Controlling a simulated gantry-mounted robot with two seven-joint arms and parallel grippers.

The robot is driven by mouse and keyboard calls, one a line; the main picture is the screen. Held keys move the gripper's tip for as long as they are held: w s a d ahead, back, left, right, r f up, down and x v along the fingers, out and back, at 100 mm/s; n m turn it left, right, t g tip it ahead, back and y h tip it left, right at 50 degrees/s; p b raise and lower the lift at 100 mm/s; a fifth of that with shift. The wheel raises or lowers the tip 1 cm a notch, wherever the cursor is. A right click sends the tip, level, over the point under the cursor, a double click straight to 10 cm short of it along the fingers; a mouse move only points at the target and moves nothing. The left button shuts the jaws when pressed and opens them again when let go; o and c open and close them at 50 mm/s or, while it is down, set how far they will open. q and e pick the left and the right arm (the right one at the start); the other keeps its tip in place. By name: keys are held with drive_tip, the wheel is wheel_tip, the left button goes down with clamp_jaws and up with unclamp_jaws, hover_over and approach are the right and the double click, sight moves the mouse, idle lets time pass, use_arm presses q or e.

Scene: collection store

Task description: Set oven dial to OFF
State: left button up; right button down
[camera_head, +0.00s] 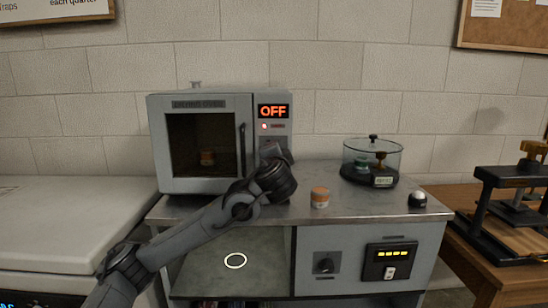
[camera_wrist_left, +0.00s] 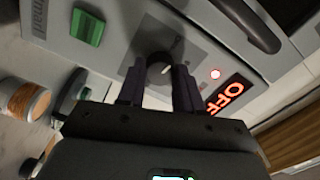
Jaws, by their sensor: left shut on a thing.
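The grey drying oven (camera_head: 198,101) stands at the back left of the metal-topped counter, its door shut. Its display (camera_head: 273,111) reads OFF in red, with a lit red lamp (camera_head: 264,126) below. The dark round dial (camera_wrist_left: 158,67) with a white mark shows in the left wrist view between my left fingers. My left gripper (camera_wrist_left: 158,88) is shut on the dial, at the oven's front panel. In the head view my left wrist and gripper (camera_head: 274,153) hide most of the dial. My right gripper is in neither view.
A jar with an orange band (camera_head: 320,197) stands on the counter right of my arm. Behind it is a glass-covered container (camera_head: 371,160); a small dark-and-white button (camera_head: 417,200) sits farther right. A green button (camera_wrist_left: 87,27) is near the dial. The cabinet front has another knob (camera_head: 325,265).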

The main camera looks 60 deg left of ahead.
use_arm(q)
drive_tip(key=shift+f+n, duration=0.1)
drive_tip(key=shift+n, duration=0.7)
drive_tip(key=o, duration=1)
drive_tip(key=shift+o, duration=0.2)
drive_tip(key=p+v, duration=0.2)
drive_tip(key=v, duration=0.8)
drive_tip(key=shift+s+d+p, duration=0.2)
drive_tip(key=shift+d+p, duration=0.1)
